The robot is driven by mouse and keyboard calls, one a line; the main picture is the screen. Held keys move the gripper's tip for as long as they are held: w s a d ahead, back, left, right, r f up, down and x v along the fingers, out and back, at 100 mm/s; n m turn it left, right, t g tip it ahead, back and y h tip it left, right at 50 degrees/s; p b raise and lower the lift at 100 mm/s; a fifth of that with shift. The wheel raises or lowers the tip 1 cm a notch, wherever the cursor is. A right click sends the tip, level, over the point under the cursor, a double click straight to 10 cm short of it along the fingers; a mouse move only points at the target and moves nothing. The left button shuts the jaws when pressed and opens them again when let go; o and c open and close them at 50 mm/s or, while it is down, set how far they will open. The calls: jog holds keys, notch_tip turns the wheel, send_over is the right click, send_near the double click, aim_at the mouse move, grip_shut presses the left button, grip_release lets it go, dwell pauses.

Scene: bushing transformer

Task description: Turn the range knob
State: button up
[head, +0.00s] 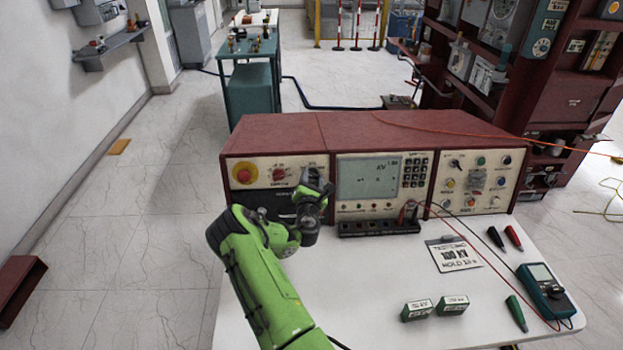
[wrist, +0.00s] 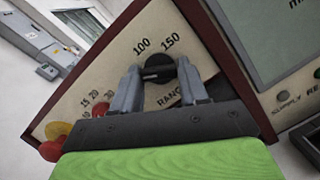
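The range knob (wrist: 158,70) is a round black knob on the cream panel in the wrist view, with the marks 100 and 150 above it and smaller numbers at its left. The word RANGE below it is partly covered. My gripper (wrist: 157,76) has its two grey fingers apart, one on each side of the knob. I cannot tell whether either finger touches it. In the head view my gripper (head: 316,187) is at the front of the red console's left panel and hides the knob.
The red console (head: 275,138) stands on a white table (head: 370,300). A red button on a yellow plate (head: 243,173) and a red knob (head: 278,174) sit left of my gripper. A multimeter (head: 545,288), probes and small boxes (head: 417,310) lie on the table's right part.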

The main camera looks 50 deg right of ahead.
jog(key=c, duration=0.6)
jog(key=shift+m, duration=0.5)
jog(key=m+g, duration=0.1)
jog(key=m, duration=0.1)
jog(key=m+g, duration=0.1)
jog(key=m, duration=0.2)
jog(key=shift+w+r+m, duration=0.1)
jog(key=shift+r+m, duration=0.05)
jog(key=shift+m, duration=0.15)
jog(key=m+g+y+b, duration=0.1)
jog(key=m, duration=0.5)
jog(key=shift+a, duration=0.1)
jog(key=shift+m, duration=0.3)
jog(key=o, duration=1.1)
jog(key=shift+r, duration=0.1)
